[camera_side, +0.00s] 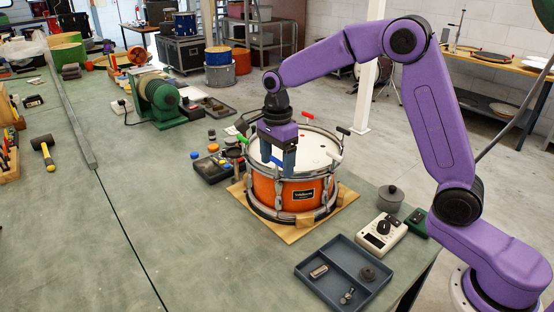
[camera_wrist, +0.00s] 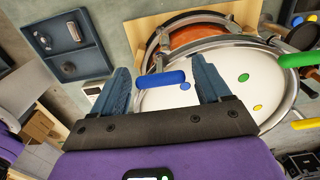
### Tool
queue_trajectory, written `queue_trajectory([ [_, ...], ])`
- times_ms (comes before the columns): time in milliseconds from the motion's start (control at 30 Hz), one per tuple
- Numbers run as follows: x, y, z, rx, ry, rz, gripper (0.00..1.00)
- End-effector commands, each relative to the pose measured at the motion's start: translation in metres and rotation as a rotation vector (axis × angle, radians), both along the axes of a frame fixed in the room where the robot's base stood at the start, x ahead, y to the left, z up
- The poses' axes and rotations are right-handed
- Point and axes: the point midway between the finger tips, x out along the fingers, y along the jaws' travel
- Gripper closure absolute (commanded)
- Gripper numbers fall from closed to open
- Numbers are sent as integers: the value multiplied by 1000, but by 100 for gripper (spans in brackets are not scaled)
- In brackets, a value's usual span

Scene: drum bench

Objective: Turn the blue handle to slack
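The orange drum (camera_side: 277,193) with a white head stands on a wooden board (camera_side: 293,235). My gripper (camera_side: 277,167) points down over the drum, its two blue-grey fingers apart. In the wrist view the blue handle (camera_wrist: 160,79) lies in the gap between the open fingers of my gripper (camera_wrist: 163,70), its length running across the gap. Its left end is close to the left finger; I cannot tell whether they touch. A blue dot (camera_wrist: 185,86) on the drumhead is beside its right end.
Other handles stand around the rim: green (camera_side: 241,138), red (camera_side: 334,156), black (camera_side: 343,130), and yellow (camera_wrist: 305,124). A grey tray (camera_side: 328,292) with small parts, a white meter box (camera_side: 380,234) and a grey lidded pot (camera_side: 390,199) are at the right.

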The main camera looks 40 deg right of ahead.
Motion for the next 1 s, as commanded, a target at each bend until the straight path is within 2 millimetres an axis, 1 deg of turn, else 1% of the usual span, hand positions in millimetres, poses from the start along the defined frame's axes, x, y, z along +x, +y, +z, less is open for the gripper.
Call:
queue_trajectory([
  [33,0,0,0,0,0,0,42],
  [67,0,0,0,0,0,0,52],
  [100,0,0,0,0,0,0,65],
  [133,0,0,0,0,0,0,74],
  [367,0,0,1,0,0,9,75],
  [567,0,0,1,0,1,67,75],
  [767,0,0,1,0,0,201,75],
  [1000,0,0,1,0,0,422,75],
])
